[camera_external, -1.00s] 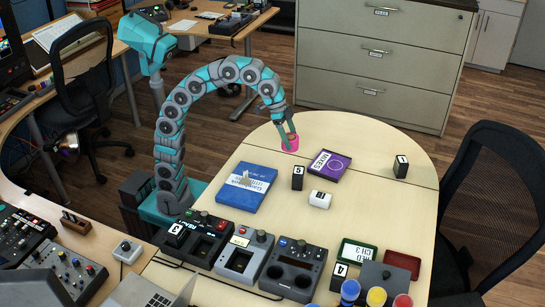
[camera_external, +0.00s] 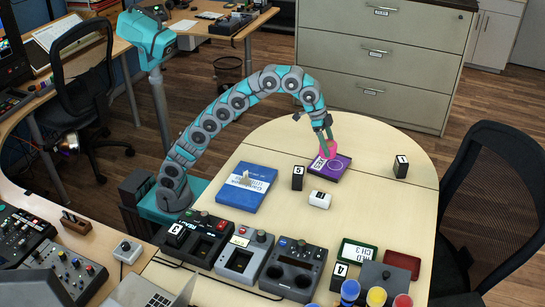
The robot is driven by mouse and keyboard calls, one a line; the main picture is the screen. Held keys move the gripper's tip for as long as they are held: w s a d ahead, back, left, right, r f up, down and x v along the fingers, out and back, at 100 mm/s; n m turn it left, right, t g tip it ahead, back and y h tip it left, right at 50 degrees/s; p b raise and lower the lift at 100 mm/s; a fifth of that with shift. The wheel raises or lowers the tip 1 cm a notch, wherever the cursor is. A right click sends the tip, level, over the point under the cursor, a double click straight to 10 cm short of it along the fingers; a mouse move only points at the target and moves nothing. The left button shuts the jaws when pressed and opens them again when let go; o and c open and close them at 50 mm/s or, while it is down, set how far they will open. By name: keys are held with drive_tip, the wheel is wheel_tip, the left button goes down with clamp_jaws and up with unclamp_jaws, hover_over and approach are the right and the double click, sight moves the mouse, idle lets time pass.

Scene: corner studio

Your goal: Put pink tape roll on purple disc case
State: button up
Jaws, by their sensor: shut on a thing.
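The pink tape roll (camera_external: 329,151) is at the tips of my gripper (camera_external: 326,146), which is shut on it. The roll is over the upper part of the purple disc case (camera_external: 342,172), with its lower edge at or just above the case. I cannot tell whether the two touch. The purple disc case lies flat on the table, with a light ring and white lettering on its top. The roll and fingers hide part of the case's far edge.
A blue box (camera_external: 246,187) with a small grey item on top lies to the left. Black numbered block 5 (camera_external: 298,177) and a white block (camera_external: 320,199) stand near the case's front. Another black block (camera_external: 401,166) is at right. Consoles (camera_external: 241,256) line the front; the table's far end is clear.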

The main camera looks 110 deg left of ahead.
drive_tip(key=shift+w+a, duration=0.15)
drive_tip(key=shift+w, duration=0.55)
drive_tip(key=shift+f, duration=1.8)
drive_tip(key=shift+f, duration=0.2)
drive_tip(key=o, duration=1.3)
drive_tip(key=shift+o, duration=0.2)
drive_tip(key=shift+r, duration=0.15)
